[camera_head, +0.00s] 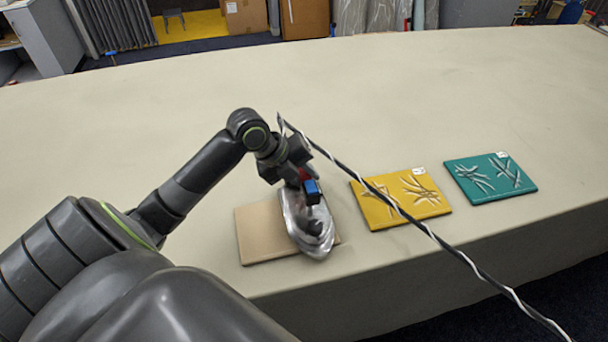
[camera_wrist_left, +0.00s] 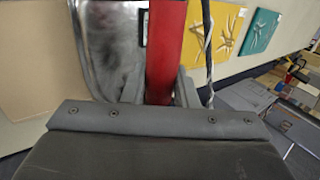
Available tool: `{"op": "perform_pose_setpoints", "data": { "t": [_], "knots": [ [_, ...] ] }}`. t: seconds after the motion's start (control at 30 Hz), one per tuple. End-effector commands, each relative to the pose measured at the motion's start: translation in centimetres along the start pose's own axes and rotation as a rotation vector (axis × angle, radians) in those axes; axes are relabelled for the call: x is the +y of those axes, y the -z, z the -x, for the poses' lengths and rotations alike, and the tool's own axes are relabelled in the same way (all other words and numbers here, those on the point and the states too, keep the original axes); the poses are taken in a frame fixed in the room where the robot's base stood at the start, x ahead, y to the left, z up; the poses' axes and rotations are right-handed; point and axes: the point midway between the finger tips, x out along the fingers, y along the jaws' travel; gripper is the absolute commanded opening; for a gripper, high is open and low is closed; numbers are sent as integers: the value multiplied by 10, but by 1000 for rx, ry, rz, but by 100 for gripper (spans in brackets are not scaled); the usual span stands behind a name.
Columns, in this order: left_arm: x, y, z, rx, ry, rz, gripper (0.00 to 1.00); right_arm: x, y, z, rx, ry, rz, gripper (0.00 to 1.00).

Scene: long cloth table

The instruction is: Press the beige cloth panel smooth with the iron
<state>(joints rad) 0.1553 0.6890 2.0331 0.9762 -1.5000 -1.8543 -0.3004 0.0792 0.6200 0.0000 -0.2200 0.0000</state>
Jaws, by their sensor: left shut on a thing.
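The beige cloth panel (camera_head: 262,232) lies flat near the table's front edge, and its visible part looks smooth. It also shows at the left of the left wrist view (camera_wrist_left: 35,60). The silver iron (camera_head: 312,232) rests over the panel's right part and hides it there. In the left wrist view, the iron's metal body (camera_wrist_left: 112,45) and red handle (camera_wrist_left: 168,50) show. My left gripper (camera_head: 298,178) is shut on the iron's handle from above. A black and white cord (camera_head: 345,166) runs from near the gripper to the lower right. My right gripper is not in view.
A yellow panel (camera_head: 378,218) with raised creases lies right of the iron, partly crossed by the cord. A teal creased panel (camera_head: 488,192) lies farther right. The long cloth table (camera_head: 180,100) is clear behind them. Its front edge is close to the panels.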

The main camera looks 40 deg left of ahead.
Motion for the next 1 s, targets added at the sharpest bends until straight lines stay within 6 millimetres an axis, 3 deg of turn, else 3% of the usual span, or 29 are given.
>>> {"op": "perform_pose_setpoints", "data": {
  "t": [0.47,1.0],
  "knots": [
    [1,1,1,6,-7,5,0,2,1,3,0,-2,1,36],
    [-27,0,39,1,2,-2,0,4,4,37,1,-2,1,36]
  ]
}}
